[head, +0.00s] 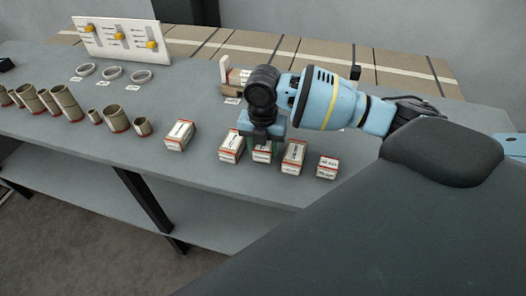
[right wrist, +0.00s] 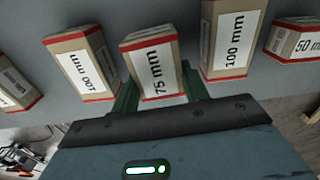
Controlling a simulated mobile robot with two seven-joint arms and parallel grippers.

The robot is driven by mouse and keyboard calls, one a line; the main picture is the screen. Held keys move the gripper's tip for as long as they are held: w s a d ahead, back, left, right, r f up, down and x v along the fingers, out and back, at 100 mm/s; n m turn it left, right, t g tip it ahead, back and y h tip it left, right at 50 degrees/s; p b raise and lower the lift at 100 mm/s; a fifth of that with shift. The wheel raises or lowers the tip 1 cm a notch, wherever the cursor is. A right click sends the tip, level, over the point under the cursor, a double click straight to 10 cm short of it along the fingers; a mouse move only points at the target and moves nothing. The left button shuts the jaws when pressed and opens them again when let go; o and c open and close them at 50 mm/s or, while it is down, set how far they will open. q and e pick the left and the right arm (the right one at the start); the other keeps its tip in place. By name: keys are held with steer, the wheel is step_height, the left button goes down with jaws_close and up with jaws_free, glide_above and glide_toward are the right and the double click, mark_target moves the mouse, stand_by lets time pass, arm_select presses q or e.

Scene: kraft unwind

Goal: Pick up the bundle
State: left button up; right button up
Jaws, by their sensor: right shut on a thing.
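Several cream bundles with brown sides, red edges and white labels stand in a row on the grey table (head: 195,190). My right gripper (head: 262,138) comes down from above on the middle one, the 75 mm bundle (head: 262,153). In the right wrist view its green fingers (right wrist: 157,88) sit on either side of the 75 mm bundle (right wrist: 152,62), shut on it. The bundle's upper part in the head view is hidden by the gripper. Whether its base touches the table cannot be told. My left gripper is not in view.
Close on both sides stand 100 mm bundles (right wrist: 82,66) (right wrist: 232,42); a 50 mm bundle (right wrist: 297,40) is further right. Cardboard tubes (head: 66,102), pale rings (head: 112,73) and a white panel with yellow knobs (head: 120,38) are at the left. The table's front strip is clear.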

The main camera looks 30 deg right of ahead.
steer(key=shift+r, duration=0.85)
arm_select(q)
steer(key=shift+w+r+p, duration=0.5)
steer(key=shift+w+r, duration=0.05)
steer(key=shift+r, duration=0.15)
arm_select(e)
steer(key=s+a, duration=0.4)
steer(key=s, duration=0.3)
steer(key=s+a+r, duration=0.1)
steer(key=s+a, duration=0.2)
steer(key=s, duration=0.4)
steer(key=shift+a, duration=0.4)
steer(key=shift+r, duration=0.1)
